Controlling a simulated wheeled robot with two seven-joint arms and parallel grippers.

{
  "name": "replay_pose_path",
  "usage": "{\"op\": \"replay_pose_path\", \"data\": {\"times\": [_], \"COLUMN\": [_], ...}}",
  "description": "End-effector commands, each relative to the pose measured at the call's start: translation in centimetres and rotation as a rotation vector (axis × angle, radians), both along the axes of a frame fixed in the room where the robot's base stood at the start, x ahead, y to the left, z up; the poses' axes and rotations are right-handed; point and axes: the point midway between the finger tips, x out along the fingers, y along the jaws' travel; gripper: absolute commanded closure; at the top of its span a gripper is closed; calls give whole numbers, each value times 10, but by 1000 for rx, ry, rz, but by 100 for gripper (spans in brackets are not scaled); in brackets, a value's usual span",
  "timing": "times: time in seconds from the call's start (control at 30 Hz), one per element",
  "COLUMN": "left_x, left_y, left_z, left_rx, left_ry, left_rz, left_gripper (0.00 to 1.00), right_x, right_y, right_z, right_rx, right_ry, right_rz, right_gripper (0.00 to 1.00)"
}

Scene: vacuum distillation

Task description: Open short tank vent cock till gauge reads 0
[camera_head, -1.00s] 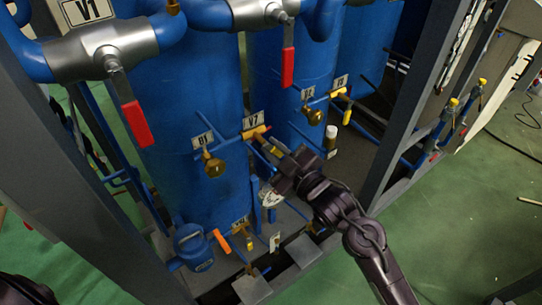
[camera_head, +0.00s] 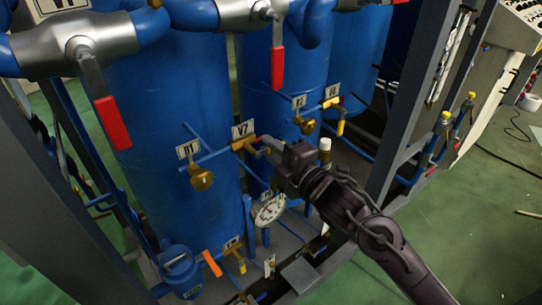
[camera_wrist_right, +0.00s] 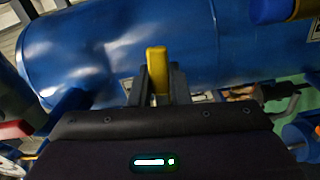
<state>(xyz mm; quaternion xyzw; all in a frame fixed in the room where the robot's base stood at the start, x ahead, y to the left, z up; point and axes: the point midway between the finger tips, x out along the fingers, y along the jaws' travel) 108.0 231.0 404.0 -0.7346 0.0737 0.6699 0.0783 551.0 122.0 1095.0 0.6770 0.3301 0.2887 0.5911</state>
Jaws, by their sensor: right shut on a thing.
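A brass cock (camera_head: 243,145) labelled V7 sits on a thin blue pipe in front of a blue tank (camera_head: 170,100). My right gripper (camera_head: 268,148) is at this cock, coming in from the right. In the right wrist view its fingers (camera_wrist_right: 160,88) are shut on a yellow lever handle (camera_wrist_right: 157,58), whose end sticks out beyond the fingertips. In the head view the gripper hides most of that handle. A round white-faced gauge (camera_head: 269,210) is below the gripper; its reading is too small to tell. My left gripper is not in view.
A brass fitting labelled B1 (camera_head: 201,178) hangs left of the cock. Red-handled valves (camera_head: 112,122) are above. An orange handle (camera_head: 212,263) is low, near the blue pump-like body (camera_head: 180,270). A grey frame post (camera_head: 415,100) stands to the right; green floor (camera_head: 480,240) beyond is open.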

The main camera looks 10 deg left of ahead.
Motion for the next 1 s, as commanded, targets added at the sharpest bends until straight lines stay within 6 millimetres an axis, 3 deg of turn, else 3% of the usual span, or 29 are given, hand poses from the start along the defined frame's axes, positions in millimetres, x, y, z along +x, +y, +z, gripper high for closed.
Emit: {"op": "replay_pose_path", "data": {"times": [0.67,0.7,0.83,1.0], "left_x": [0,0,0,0], "left_y": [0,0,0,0], "left_z": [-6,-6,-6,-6], "left_rx": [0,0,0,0], "left_ry": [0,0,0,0], "left_rz": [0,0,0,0], "left_gripper": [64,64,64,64], "right_x": [0,0,0,0], "right_y": [0,0,0,0], "right_z": [2,2,2,2], "right_rx": [-42,-42,-42,-41], "right_ry": [-51,-51,-51,-51], "right_rz": [1,1,1,1], "right_gripper": [100,82,65,62]}}
